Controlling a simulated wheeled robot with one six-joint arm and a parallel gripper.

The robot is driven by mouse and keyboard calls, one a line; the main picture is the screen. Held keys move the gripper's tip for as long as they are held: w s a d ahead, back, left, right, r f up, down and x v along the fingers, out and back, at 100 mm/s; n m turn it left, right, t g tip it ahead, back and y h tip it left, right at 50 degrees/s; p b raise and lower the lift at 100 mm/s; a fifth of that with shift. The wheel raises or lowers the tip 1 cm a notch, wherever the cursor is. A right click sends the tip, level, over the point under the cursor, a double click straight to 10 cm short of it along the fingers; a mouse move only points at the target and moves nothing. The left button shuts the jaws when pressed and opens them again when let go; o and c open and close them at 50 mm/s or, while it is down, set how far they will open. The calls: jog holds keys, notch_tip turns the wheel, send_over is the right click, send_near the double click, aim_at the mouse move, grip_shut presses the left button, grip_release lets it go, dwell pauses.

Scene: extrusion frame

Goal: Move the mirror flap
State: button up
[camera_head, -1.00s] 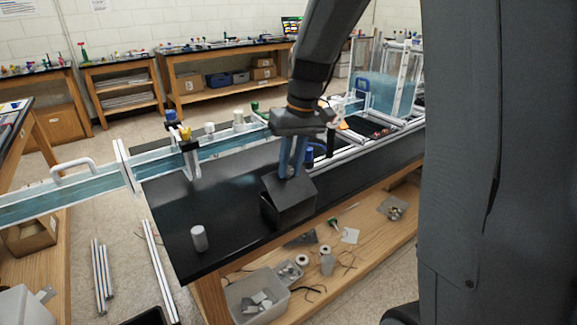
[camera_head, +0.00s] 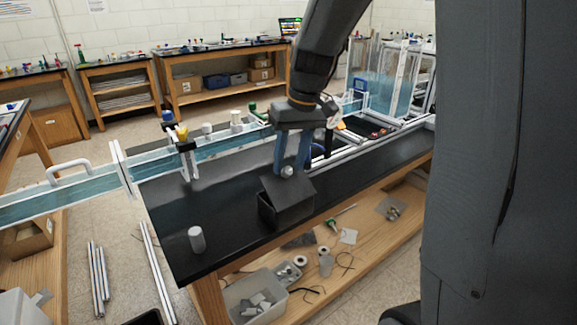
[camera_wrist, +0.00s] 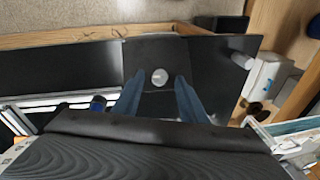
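A small black box (camera_head: 291,211) stands on the dark bench, with a tilted black flap (camera_head: 288,188) on top. A round pale knob (camera_head: 287,172) sits near the flap's upper edge. My gripper (camera_head: 290,167) is open above the box, with its two blue fingers apart on either side of the knob. In the wrist view, the knob (camera_wrist: 159,77) lies between the fingertips of my gripper (camera_wrist: 158,80), on the dark flap (camera_wrist: 157,53), with a gap on both sides. The face of the flap turned into the box is hidden.
A small white cylinder (camera_head: 197,239) stands at the front left of the black bench top (camera_head: 235,195). A long water channel (camera_head: 90,185) runs along the bench's far side, with clamps and fittings. The bench top between cylinder and box is clear.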

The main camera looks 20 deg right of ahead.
aim_at(294, 186)
notch_tip(294, 186, up, 6)
jog(key=d+b, duration=0.1)
jog(key=shift+s, duration=0.3)
jog(key=s+a+f+m+h, duration=0.1)
jog(key=s+a+f, duration=0.1)
jog(key=s+f, duration=1.3)
jog(key=shift+s+f+m+h, duration=0.3)
jog(key=shift+f+h, duration=0.1)
jog(key=shift+f, duration=0.1)
jog(key=shift+w+a, duration=0.1)
jog(key=shift+c, duration=0.3)
dwell(1.3)
